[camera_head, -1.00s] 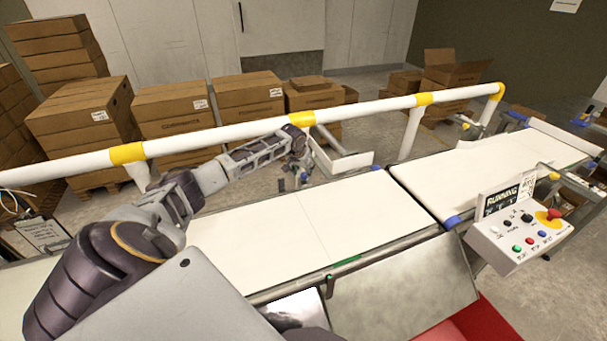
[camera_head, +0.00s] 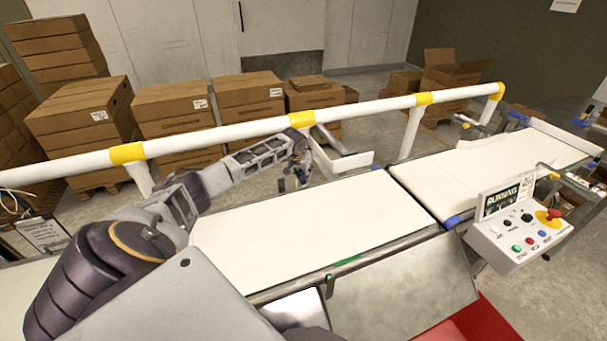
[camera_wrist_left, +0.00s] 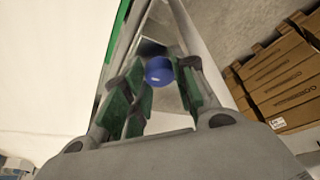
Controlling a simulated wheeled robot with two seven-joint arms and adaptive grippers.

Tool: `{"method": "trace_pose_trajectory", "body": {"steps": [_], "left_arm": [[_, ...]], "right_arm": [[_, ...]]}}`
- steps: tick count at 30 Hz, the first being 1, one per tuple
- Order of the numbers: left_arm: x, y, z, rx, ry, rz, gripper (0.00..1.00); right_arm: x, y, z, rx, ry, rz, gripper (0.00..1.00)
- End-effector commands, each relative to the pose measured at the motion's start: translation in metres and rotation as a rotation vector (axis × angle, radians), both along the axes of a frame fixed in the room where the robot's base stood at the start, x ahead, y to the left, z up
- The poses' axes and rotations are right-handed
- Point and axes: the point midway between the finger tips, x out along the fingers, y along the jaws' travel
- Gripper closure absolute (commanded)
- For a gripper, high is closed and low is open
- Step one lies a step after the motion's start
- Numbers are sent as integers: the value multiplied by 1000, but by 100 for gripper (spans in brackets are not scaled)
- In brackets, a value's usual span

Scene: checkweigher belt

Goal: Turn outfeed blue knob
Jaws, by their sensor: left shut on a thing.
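The blue knob (camera_wrist_left: 159,70) shows in the left wrist view as a round blue cap between the green-padded fingers. My left gripper (camera_wrist_left: 155,88) is shut on it, with finger pads on both sides. In the head view, my left arm reaches over the belt to its far side, where the left gripper (camera_head: 300,172) is at the guide rail. The gripper is small there and largely hides the knob. My right gripper is not in view.
A white conveyor belt (camera_head: 300,225) lies in front of me, with another belt section (camera_head: 480,165) to the right. A white and yellow guard rail (camera_head: 220,135) runs behind. A control box (camera_head: 515,240) with buttons stands at the right. Cardboard boxes (camera_head: 170,108) are stacked beyond.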

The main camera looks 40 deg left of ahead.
Motion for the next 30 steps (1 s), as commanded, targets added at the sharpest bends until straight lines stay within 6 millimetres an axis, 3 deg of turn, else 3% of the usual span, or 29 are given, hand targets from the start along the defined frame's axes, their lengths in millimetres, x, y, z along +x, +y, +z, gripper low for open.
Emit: {"method": "trace_pose_trajectory", "body": {"steps": [11,30], "left_arm": [[-1,0,0,-1,3,-36,96],[-1,2,0,-2,3,-256,96]], "right_arm": [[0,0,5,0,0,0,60],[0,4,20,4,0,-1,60]]}}
